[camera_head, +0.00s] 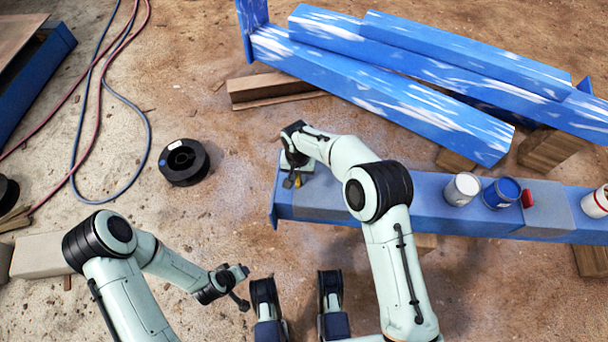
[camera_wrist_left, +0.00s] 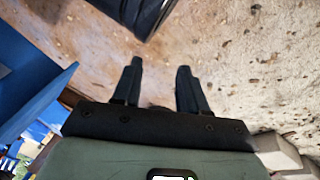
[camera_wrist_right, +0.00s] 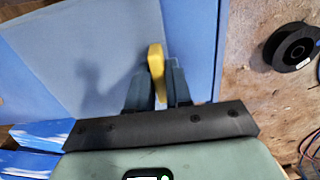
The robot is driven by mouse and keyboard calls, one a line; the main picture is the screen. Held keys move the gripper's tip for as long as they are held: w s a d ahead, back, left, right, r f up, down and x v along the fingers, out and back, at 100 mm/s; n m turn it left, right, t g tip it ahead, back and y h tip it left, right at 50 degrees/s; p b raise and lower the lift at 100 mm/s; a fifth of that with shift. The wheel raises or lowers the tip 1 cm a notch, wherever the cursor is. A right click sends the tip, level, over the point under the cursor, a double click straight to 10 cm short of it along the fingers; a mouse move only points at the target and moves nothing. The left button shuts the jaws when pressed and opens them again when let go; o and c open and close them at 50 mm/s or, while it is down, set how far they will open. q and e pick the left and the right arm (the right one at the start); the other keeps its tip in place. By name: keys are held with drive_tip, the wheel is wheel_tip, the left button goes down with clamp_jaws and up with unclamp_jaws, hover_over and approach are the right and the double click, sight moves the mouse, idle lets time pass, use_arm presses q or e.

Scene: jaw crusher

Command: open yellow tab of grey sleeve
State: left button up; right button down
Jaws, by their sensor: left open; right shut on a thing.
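The yellow tab (camera_wrist_right: 156,58) stands up between the fingers of my right gripper (camera_wrist_right: 158,76), which is shut on it. In the head view my right gripper (camera_head: 293,181) is at the left end of the blue beam (camera_head: 415,215), with a small bit of the yellow tab showing. The grey sleeve (camera_wrist_right: 75,45) spreads behind and left of the tab in the right wrist view. In the head view it is mostly hidden by my right arm. My left gripper (camera_head: 244,287) is open and empty over bare ground; its spread fingers also show in the left wrist view (camera_wrist_left: 160,75).
White and blue cans (camera_head: 462,189) (camera_head: 502,193) and a red item (camera_head: 527,198) stand on the beam, beside another grey band (camera_head: 548,212). Stacked blue beams (camera_head: 400,75) lie behind. A black spool (camera_head: 184,162) and hoses (camera_head: 100,90) lie on the open ground at left.

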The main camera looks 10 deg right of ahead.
drive_tip(key=c, duration=1.1)
unclamp_jaws()
use_arm(q)
drive_tip(key=shift+g+h, duration=0.4)
drive_tip(key=shift+g, duration=0.2)
drive_tip(key=s+d+r+p, duration=0.1)
drive_tip(key=s, duration=0.1)
drive_tip(key=s+d+r+p, duration=0.1)
drive_tip(key=s+r+p, duration=0.1)
drive_tip(key=shift+d+r, duration=0.15)
drive_tip(key=shift+d, duration=0.05)
use_arm(e)
wheel_tip(320, 180, up, 13)
drive_tip(key=shift+r, duration=0.2)
